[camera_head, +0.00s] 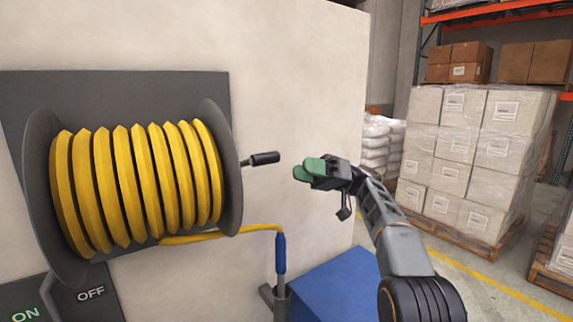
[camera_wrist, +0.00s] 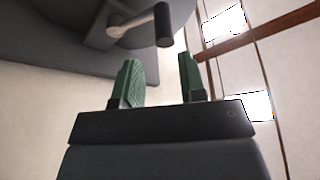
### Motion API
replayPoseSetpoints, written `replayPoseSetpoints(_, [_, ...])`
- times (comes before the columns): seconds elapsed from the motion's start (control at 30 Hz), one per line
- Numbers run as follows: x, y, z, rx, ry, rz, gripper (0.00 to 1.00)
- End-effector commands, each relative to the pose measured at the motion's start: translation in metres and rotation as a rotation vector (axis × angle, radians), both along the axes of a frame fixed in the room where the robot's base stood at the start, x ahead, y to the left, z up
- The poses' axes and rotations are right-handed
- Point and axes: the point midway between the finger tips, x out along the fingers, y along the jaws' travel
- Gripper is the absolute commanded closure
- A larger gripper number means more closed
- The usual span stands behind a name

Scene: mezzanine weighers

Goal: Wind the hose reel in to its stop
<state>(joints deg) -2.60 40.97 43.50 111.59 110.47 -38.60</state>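The hose reel (camera_head: 42,150) is mounted on a grey plate on the wall at left, with yellow hose (camera_head: 140,185) wound on its drum between two dark flanges. Its crank handle (camera_head: 263,159) sticks out from the right flange and points right; the wrist view shows the black grip (camera_wrist: 163,24) and its arm beyond the fingers. A length of hose runs from the drum's bottom to a blue nozzle (camera_head: 281,254). My gripper (camera_head: 302,170) is to the right of the handle, apart from it. In the wrist view its green fingers (camera_wrist: 160,78) are apart with nothing between them.
A blue box-like surface (camera_head: 335,285) lies below the gripper, with a grey holder (camera_head: 278,300) by the nozzle. ON and OFF panels (camera_head: 90,293) are at lower left. Wrapped pallets (camera_head: 470,150) and racking stand at right. The space between handle and gripper is clear.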

Motion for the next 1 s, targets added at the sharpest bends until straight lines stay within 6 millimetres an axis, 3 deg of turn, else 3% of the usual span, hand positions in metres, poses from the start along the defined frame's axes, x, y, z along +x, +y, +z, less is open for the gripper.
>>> replayPoseSetpoints(0.2, [0.014, -0.026, -0.008, 0.001, 0.002, -0.001, 0.62])
replayPoseSetpoints(0.4, [0.018, -0.036, -0.013, 0.000, 0.001, 0.001, 0.62])
replayPoseSetpoints(0.83, [0.018, -0.036, -0.013, -0.017, 0.012, -0.007, 0.62])
replayPoseSetpoints(1.0, [0.014, -0.021, -0.017, -0.181, 0.123, -0.086, 0.62])
